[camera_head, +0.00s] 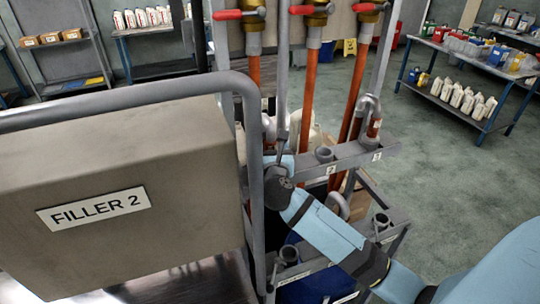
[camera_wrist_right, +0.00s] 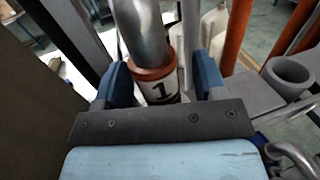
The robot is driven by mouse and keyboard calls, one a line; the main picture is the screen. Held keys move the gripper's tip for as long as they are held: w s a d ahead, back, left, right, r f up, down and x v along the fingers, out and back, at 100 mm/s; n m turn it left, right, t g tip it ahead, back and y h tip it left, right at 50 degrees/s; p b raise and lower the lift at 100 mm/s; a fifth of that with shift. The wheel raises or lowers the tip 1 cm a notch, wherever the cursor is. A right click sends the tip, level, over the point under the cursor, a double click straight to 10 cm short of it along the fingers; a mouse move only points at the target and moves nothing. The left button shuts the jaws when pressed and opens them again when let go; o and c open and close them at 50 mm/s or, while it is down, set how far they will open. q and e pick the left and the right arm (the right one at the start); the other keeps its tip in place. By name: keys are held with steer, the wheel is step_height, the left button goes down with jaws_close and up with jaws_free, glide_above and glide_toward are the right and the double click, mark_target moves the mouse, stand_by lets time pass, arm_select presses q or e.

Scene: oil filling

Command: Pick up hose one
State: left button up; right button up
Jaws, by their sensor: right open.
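Hose one (camera_wrist_right: 158,88) shows in the right wrist view as a grey curved metal spout with a reddish-brown collar and a band marked 1. My right gripper (camera_wrist_right: 164,84) is open, with one blue finger on each side of the band. I see no clear grip on it. In the head view my right gripper (camera_head: 282,162) is at the left end of the hose rack, where hose one is mostly hidden and hard to make out. My left gripper is not in view.
The grey rack (camera_head: 348,158) has holders marked 2 and 3, with orange hoses (camera_head: 309,95) above. A large FILLER 2 box (camera_head: 130,160) and its tubular frame (camera_head: 258,190) stand close on the left. A bottle table (camera_head: 470,75) is at the far right. The floor between is clear.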

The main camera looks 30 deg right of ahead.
steer(key=shift+w+d, duration=0.3)
steer(key=shift+w, duration=0.2)
jaws_close()
